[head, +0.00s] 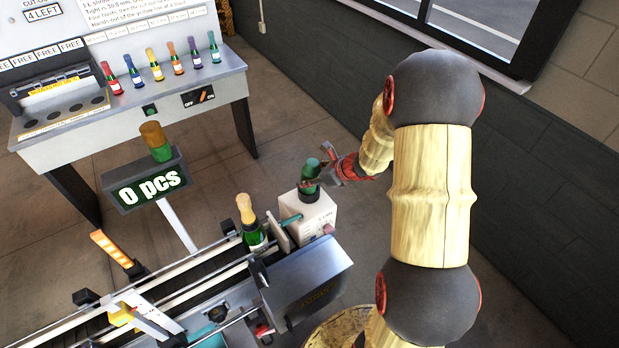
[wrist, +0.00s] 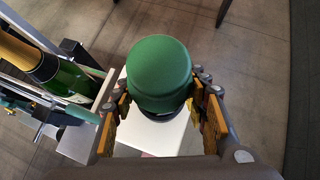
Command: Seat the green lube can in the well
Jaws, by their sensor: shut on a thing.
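The green lube can (head: 311,171) is upright at the top of a white box (head: 312,217) beside the conveyor. In the wrist view the can (wrist: 160,72) fills the middle, its domed top toward the camera. My gripper (head: 322,173) comes from the right and is shut on the can. In the wrist view my gripper (wrist: 163,98) has one finger on each side of it. A dark rim, seemingly the well (wrist: 158,117), shows just below the can. The can hides most of the rim, so I cannot tell how deep it sits.
A bottle with a gold top (head: 249,224) stands on the conveyor (head: 190,283), left of the box. A steel housing (head: 308,283) is in front of the box. A counter sign (head: 150,185) reads "0 pcs". A bench (head: 150,112) with several small coloured bottles stands at the back left.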

